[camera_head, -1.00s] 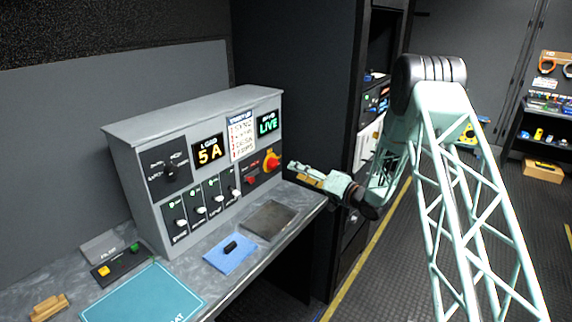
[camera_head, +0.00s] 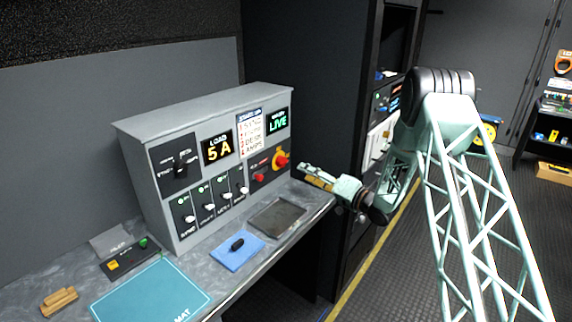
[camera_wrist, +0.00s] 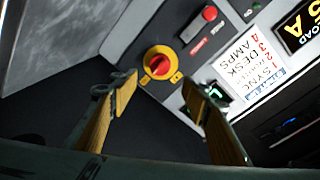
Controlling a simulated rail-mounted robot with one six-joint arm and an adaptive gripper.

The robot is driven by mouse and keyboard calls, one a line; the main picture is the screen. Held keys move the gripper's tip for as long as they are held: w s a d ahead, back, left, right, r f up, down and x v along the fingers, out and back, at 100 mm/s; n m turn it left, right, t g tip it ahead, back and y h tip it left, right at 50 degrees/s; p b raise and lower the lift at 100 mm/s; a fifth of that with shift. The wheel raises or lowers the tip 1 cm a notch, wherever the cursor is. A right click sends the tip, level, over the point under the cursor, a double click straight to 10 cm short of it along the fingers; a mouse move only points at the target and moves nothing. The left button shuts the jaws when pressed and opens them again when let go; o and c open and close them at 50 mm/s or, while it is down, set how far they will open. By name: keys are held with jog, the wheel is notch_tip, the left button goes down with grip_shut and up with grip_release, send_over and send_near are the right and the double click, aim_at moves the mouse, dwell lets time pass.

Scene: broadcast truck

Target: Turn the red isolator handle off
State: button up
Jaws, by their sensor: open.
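The red isolator handle (camera_head: 281,161) is a red knob on a yellow round plate at the right end of the grey control panel (camera_head: 205,98). In the wrist view the red handle (camera_wrist: 159,66) sits ahead of the fingertips, in the upper middle, with its yellow plate (camera_wrist: 150,80) around it. My gripper (camera_head: 305,172) is just right of the handle in the head view, apart from it. In the wrist view my gripper (camera_wrist: 158,88) is open, its two yellow-padded fingers on either side below the handle, with nothing between them.
A grey tray (camera_head: 277,217) and blue pad (camera_head: 238,250) lie on the desk below. A dark rack stands right.

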aim_at(285, 162)
jog(key=shift+b+x, duration=0.4)
jog(key=shift+x, duration=5.95)
jog(key=c, duration=0.9)
jog(key=shift+o, duration=0.2)
jog(key=shift+f, duration=0.1)
